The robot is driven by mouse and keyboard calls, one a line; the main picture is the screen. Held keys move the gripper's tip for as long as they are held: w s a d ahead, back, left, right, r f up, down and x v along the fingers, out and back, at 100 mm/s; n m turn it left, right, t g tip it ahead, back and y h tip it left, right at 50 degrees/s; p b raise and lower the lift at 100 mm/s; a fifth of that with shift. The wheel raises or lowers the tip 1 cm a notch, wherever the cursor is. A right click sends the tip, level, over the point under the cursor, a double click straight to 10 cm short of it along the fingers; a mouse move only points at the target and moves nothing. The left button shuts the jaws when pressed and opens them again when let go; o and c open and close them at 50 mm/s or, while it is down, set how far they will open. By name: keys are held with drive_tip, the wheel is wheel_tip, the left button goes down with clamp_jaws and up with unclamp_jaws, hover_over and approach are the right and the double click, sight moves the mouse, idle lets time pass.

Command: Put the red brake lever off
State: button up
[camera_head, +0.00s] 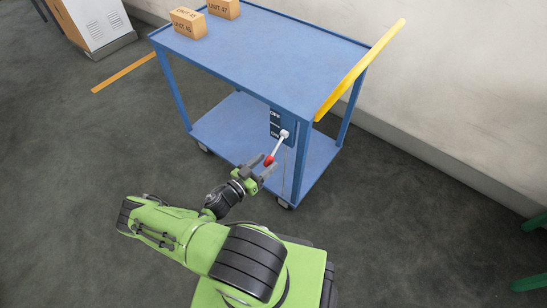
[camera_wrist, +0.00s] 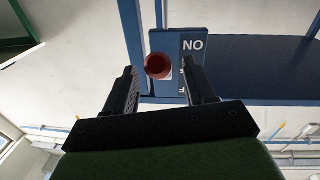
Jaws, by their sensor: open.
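The brake lever has a pale rod and a red end (camera_head: 269,160). It is mounted on a blue plate (camera_head: 275,118) on the cart's near side, marked OFF above and ON below. The lever slants down and left from its pivot, its red end below the ON mark. My gripper (camera_head: 261,169) is open at the red end. In the wrist view, the red end (camera_wrist: 158,66) shows end-on between the two open fingertips, with the plate (camera_wrist: 192,45) behind it, its lettering upside down. I cannot tell whether either finger touches the lever.
The blue cart (camera_head: 250,60) has a yellow handle (camera_head: 362,70) at its right and two boxes (camera_head: 188,23) on its top. Its lower shelf (camera_head: 225,130) is bare. A wall stands behind it. Green legs (camera_head: 530,283) show at the right edge.

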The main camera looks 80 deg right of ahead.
sight(276, 149)
drive_tip(key=x, duration=0.4)
drive_tip(key=shift+s+d+b, duration=0.2)
drive_tip(key=shift+d+b, duration=0.1)
drive_tip(key=shift+b, duration=0.05)
clamp_jaws()
